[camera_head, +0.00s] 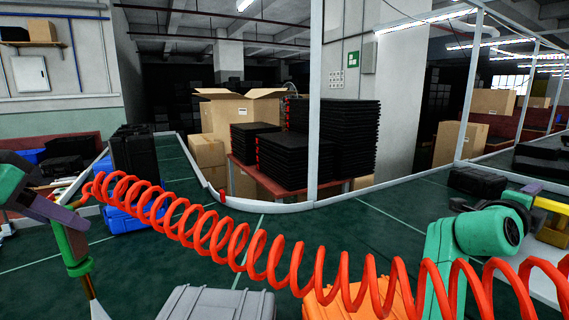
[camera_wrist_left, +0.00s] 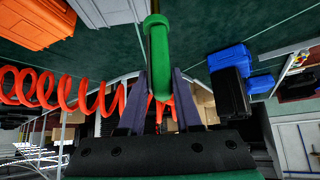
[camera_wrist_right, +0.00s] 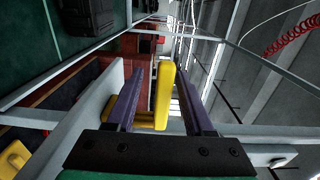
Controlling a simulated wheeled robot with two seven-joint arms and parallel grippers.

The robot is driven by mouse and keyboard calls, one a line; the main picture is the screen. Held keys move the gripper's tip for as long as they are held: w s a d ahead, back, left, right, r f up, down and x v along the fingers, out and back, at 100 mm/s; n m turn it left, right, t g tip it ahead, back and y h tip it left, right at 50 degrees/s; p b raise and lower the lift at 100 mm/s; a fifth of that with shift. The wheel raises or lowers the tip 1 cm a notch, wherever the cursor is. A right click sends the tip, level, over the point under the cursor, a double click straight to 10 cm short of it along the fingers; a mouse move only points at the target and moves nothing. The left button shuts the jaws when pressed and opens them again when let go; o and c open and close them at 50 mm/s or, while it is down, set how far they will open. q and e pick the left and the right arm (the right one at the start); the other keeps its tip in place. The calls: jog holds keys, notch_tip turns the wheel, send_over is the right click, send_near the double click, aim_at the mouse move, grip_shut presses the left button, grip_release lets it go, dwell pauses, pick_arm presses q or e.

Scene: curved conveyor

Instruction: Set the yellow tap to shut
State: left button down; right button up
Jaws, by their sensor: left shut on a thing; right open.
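In the right wrist view the yellow tap (camera_wrist_right: 164,92) has an upright handle between the purple fingers of my right gripper (camera_wrist_right: 165,95). The fingers stand apart, one on each side, with a visible gap to the handle. In the head view my right gripper (camera_head: 532,187) is at the far right edge, beside yellow parts (camera_head: 552,206), and the tap's handle position is hard to read there. My left gripper (camera_head: 80,200) is shut on a green-handled tool (camera_head: 72,243) with a thin nozzle pointing down; the tool also shows in the left wrist view (camera_wrist_left: 158,60).
A red coiled hose (camera_head: 262,252) stretches across the front of the head view. A grey case (camera_head: 215,303) and an orange case (camera_head: 345,305) stand at the bottom. The green belt's middle is clear.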

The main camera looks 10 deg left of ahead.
jog(key=shift+r, duration=0.1)
jog(key=shift+a+r, duration=0.15)
jog(key=shift+a, duration=0.2)
jog(key=shift+c, duration=0.9)
grip_shut()
jog(key=shift+s+r, duration=0.1)
jog(key=shift+r, duration=0.05)
